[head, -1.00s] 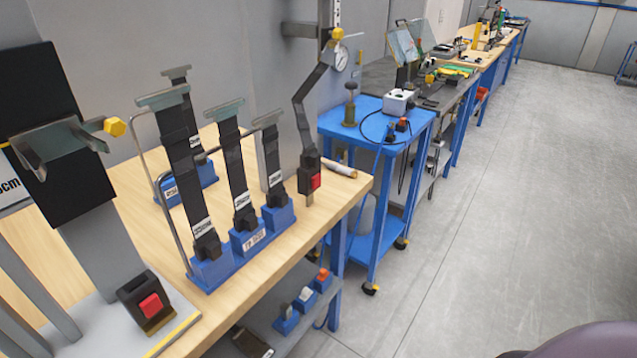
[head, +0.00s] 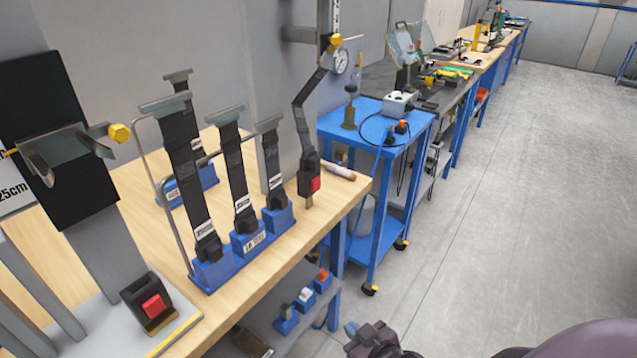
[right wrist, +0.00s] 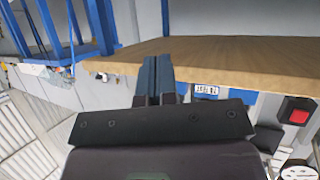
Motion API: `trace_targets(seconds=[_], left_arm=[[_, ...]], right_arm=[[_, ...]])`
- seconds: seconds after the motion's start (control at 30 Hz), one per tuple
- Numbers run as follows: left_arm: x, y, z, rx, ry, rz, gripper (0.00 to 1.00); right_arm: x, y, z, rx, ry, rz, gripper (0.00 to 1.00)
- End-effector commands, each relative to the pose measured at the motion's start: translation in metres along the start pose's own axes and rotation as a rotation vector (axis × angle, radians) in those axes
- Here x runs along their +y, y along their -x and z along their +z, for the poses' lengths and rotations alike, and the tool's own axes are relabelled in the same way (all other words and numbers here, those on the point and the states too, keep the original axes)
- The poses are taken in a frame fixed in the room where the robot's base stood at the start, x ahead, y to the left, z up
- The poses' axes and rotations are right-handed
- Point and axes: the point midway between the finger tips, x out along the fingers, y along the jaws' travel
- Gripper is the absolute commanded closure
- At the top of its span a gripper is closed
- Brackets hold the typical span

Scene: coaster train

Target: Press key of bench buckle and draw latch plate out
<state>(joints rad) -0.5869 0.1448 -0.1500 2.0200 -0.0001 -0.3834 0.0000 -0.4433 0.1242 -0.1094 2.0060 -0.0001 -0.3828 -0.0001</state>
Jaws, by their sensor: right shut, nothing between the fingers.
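A black buckle with a red key (head: 147,303) stands on a pale base plate at the front left of the bench. A second black buckle with a red key (head: 311,180) hangs on a dark strap near the bench's right end, with a metal tongue showing below it. I cannot tell which is the bench buckle. My right gripper (head: 372,338) is at the bottom of the head view, low and to the right of the bench, apart from both buckles. In the right wrist view its fingers (right wrist: 155,76) are together and empty. My left gripper is out of view.
A rack of blue blocks (head: 248,243) holding upright black straps stands between the buckles. A blue trolley (head: 372,122) stands beyond. The grey floor (head: 470,240) at right is clear.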

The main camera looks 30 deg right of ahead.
Motion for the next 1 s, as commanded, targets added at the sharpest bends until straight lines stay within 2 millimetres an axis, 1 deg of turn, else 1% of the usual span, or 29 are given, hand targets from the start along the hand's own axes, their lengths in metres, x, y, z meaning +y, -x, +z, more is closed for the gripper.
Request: trace_targets(seconds=[0.03, 0.17, 0.3, 0.47, 0.5, 0.6, 0.7, 0.77, 0.83, 0.9, 1.0], left_arm=[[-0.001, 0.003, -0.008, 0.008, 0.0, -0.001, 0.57], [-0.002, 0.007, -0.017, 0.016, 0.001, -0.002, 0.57], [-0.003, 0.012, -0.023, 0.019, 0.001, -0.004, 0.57], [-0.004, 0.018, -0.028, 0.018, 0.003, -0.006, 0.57], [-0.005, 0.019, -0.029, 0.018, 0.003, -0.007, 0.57], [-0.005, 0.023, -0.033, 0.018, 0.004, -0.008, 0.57], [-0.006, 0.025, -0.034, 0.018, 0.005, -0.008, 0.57], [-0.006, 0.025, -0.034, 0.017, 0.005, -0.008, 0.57], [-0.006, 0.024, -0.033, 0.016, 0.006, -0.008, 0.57], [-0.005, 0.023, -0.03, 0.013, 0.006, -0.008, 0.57], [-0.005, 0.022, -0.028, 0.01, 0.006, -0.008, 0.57]], right_arm=[[0.007, -0.011, -0.023, 0.036, -0.003, 0.015, 1.0], [0.027, -0.036, -0.064, 0.116, -0.007, 0.06, 1.0], [0.052, -0.059, -0.108, 0.219, 0.036, 0.12, 1.0], [0.083, -0.08, -0.159, 0.347, 0.15, 0.219, 1.0], [0.092, -0.084, -0.172, 0.379, 0.19, 0.251, 1.0], [0.114, -0.092, -0.2, 0.455, 0.311, 0.349, 1.0], [0.131, -0.096, -0.213, 0.5, 0.44, 0.447, 1.0], [0.139, -0.097, -0.215, 0.516, 0.52, 0.506, 1.0], [0.148, -0.095, -0.212, 0.522, 0.616, 0.572, 1.0], [0.154, -0.093, -0.205, 0.519, 0.712, 0.632, 1.0], [0.158, -0.088, -0.202, 0.522, 0.839, 0.704, 1.0]])
